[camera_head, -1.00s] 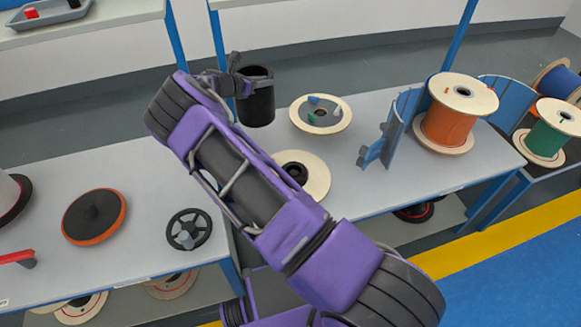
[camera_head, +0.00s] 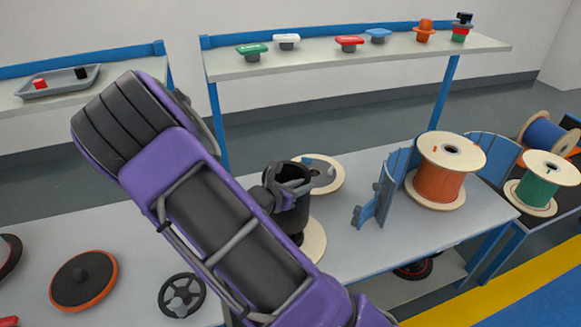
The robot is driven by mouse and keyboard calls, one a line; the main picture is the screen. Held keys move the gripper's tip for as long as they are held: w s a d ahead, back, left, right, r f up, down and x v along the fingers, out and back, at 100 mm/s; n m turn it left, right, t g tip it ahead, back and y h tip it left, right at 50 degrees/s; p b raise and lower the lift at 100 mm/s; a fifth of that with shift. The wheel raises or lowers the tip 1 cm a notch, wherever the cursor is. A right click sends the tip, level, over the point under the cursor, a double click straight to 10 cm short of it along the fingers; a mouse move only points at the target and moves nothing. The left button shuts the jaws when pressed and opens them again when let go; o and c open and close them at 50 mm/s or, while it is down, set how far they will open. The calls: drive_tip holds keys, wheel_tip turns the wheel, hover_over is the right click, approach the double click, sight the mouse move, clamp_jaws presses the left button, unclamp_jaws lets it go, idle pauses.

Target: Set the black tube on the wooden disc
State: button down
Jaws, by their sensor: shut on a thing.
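The black tube (camera_head: 297,212) is upright with its open top toward me, right of my purple arm. My gripper (camera_head: 277,192) is shut on the tube at its upper left side. A pale wooden disc (camera_head: 316,240) lies on the grey table below the tube. Its left part is hidden by the tube and my arm. The tube stands over the disc in the picture; I cannot tell whether its base touches it. A second wooden disc (camera_head: 334,183) with small grey and blue pieces lies behind, partly covered by the tube.
A blue curved guard (camera_head: 373,205) and an orange cable spool (camera_head: 440,182) stand to the right on the table (camera_head: 350,255). An orange-rimmed disc (camera_head: 84,281) and a handwheel (camera_head: 182,294) lie at left. A shelf (camera_head: 350,61) with small coloured parts is behind.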

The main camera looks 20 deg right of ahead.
drive_tip(key=shift+s+a+f+b, duration=0.1)
drive_tip(key=shift+s+f+b, duration=0.35)
drive_tip(key=shift+f+b, duration=0.45)
drive_tip(key=shift+s+d+f+b, duration=0.1)
drive_tip(key=shift+s+f+b, duration=0.5)
drive_tip(key=shift+f, duration=0.5)
drive_tip(key=shift+s+a+f+b, duration=0.1)
drive_tip(key=shift+s+f+b, duration=0.25)
drive_tip(key=shift+f+b, duration=1)
drive_tip(key=shift+f, duration=0.2)
drive_tip(key=c, duration=1)
unclamp_jaws()
drive_tip(key=p, duration=0.6)
approach(304, 212)
drive_tip(key=shift+s+a+r, duration=0.4)
drive_tip(key=shift+s+r, duration=0.35)
drive_tip(key=shift+r, duration=0.1)
drive_tip(key=shift+s+a+r, duration=0.4)
drive_tip(key=shift+s+r, duration=0.4)
drive_tip(key=shift+r, duration=0.05)
